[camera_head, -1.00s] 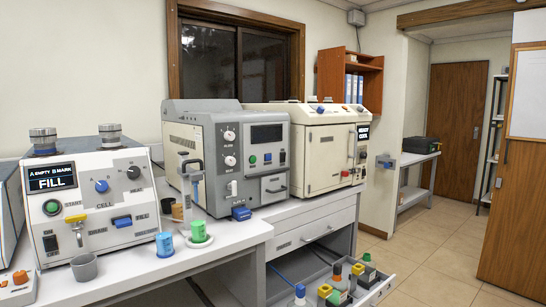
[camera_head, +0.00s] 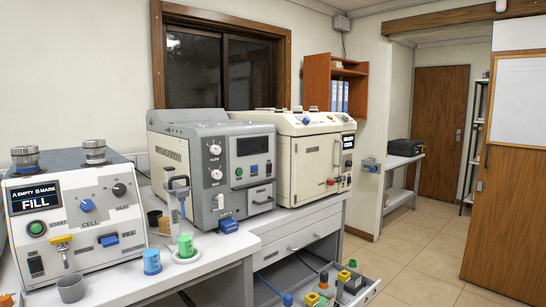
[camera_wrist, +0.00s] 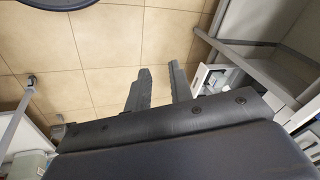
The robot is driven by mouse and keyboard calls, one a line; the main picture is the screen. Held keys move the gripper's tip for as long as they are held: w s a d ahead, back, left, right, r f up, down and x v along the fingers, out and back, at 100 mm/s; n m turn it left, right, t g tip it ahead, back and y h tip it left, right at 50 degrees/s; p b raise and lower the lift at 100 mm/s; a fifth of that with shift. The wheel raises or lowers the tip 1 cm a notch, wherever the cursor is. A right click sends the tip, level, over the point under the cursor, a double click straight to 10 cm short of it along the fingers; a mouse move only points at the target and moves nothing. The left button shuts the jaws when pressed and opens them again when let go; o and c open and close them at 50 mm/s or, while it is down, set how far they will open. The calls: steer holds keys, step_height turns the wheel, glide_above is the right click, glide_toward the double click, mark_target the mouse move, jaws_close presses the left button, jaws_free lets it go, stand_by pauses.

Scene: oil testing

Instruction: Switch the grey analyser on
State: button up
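The grey analyser (camera_head: 202,135) stands on the white bench in the head view. Its front has a dark display (camera_head: 255,145), two white knobs (camera_head: 215,162), a green button (camera_head: 239,171), and a pale switch (camera_head: 219,201) low on the left of the panel. A small drawer with a handle is at its lower right. No lit text shows on its display. My gripper (camera_wrist: 160,85) shows only in the wrist view, with two grey fingers apart, floor visible between them and nothing held. It is away from the analyser, which I cannot make out in that view.
A white FILL machine (camera_head: 75,215) stands left of the analyser and a cream machine (camera_head: 310,150) right of it. A stand with a grey handle (camera_head: 177,183), a blue cup (camera_head: 152,261) and a green cup (camera_head: 186,246) sit in front. An open drawer (camera_head: 369,289) juts out below. Floor is free at right.

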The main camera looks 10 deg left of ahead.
steer(key=w+d+r+m+t+p, duration=0.1)
steer(key=w+r+p, duration=0.1)
steer(key=r, duration=0.5)
steer(key=w+d+r+p, duration=0.1)
steer(key=w+r+p, duration=0.1)
steer(key=w+r, duration=0.2)
steer(key=w+d+r+m+t+p, duration=0.1)
steer(key=w+r+p, duration=0.2)
steer(key=r, duration=0.7)
steer(key=shift+w+d+r+m+t+h, duration=0.2)
steer(key=shift+w+m+t+h, duration=0.1)
steer(key=shift+w+h, duration=0.15)
jaws_close()
steer(key=w+d+r+m+t+p, duration=0.1)
steer(key=w+r+p, duration=0.1)
steer(key=r, duration=0.5)
steer(key=w+d+r+m+t+p, duration=0.1)
steer(key=w+d+r+p, duration=0.1)
steer(key=r, duration=0.5)
steer(key=shift+w+d+r+h+p, duration=0.15)
steer(key=shift+w+r+h+p, duration=0.2)
steer(key=shift+w, duration=0.2)
steer(key=shift+w, duration=0.1)
